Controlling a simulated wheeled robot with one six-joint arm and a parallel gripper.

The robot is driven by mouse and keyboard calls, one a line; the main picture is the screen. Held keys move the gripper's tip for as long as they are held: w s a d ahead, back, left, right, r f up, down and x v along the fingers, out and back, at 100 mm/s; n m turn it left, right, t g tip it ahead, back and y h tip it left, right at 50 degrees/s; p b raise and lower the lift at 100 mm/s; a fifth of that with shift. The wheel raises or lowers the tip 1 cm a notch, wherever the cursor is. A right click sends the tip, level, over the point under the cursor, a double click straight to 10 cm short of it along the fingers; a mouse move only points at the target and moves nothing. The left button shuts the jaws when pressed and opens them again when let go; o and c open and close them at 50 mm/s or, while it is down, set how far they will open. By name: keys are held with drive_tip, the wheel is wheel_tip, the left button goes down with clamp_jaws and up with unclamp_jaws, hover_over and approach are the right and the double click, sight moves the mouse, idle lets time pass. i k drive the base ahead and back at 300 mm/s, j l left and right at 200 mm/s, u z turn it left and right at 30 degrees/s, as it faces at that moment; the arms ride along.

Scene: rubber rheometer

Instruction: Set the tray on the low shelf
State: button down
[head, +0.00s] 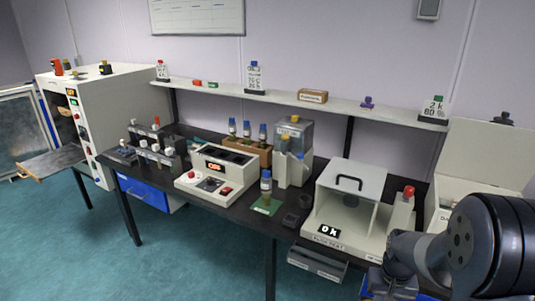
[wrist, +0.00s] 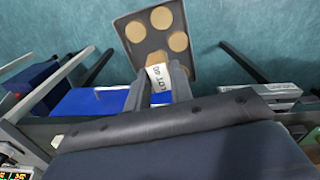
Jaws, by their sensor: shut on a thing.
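My gripper (wrist: 162,80) shows in the wrist view, shut on the near edge of a dark grey tray (wrist: 137,52). The tray carries several round tan discs and a white label reading "LOT 60" between the fingers. The tray is held out over the teal floor. In the head view my arm is at the lower right, and the gripper and tray do not show. I cannot clearly make out a low shelf. A blue surface (wrist: 92,102) lies left of the gripper in the wrist view.
A long dark bench (head: 230,222) holds a rheometer-like white box (head: 352,190), a control unit (head: 215,178) and bottles. A blue drawer (head: 145,193) and a grey drawer (head: 318,265) sit under it. A wall shelf (head: 330,101) runs above. The floor in front is clear.

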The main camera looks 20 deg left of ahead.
sight(37, 162)
drive_tip(key=i+j+u, duration=0.15)
drive_tip(key=j+u, duration=0.25)
drive_tip(key=i+j+u, duration=0.55)
drive_tip(key=j+u, duration=0.2)
drive_tip(key=i+j+u, duration=0.6)
drive_tip(key=i+u, duration=0.15)
drive_tip(key=i, duration=0.3)
drive_tip(key=i+u, duration=0.35)
drive_tip(key=i, duration=1.8)
drive_tip(key=i+u, duration=0.1)
drive_tip(key=i, duration=0.5)
drive_tip(key=i+l, duration=0.15)
drive_tip(key=i, duration=0.5)
drive_tip(key=i+l+u, duration=0.15)
drive_tip(key=i, duration=0.45)
drive_tip(key=j, duration=0.05)
